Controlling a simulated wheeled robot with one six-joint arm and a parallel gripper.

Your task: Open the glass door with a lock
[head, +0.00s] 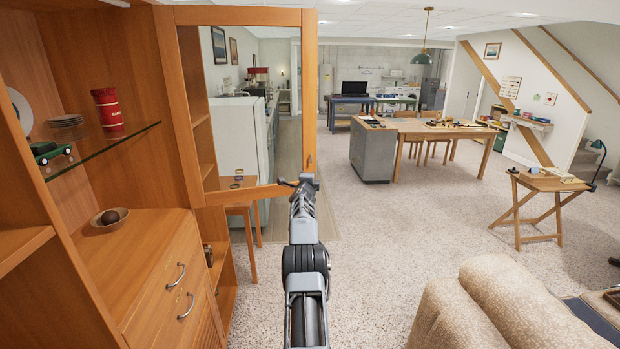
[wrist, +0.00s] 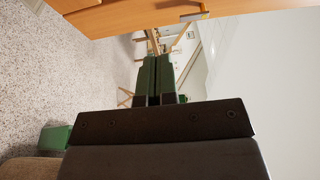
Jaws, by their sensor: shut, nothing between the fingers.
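The glass door (head: 309,60) has an orange wooden frame around a clear pane. It stands swung out from the wooden cabinet (head: 150,215), whose shelves show uncovered at the left. A small lock or metal fitting (wrist: 195,15) is on the wood at the top of the wrist view. My gripper (head: 300,182) is at the lower free corner of the door in the head view, overlapping the frame. In the wrist view its fingers (wrist: 154,60) are together with nothing between them, and appear apart from the wood. I cannot tell whether the gripper touches the door in the head view.
The cabinet holds a red can (head: 108,112), a green toy car (head: 50,152) and a bowl (head: 109,216). An armchair (head: 490,305) is at the lower right. A small folding table (head: 545,184) stands further right. The speckled floor (head: 400,225) between is clear.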

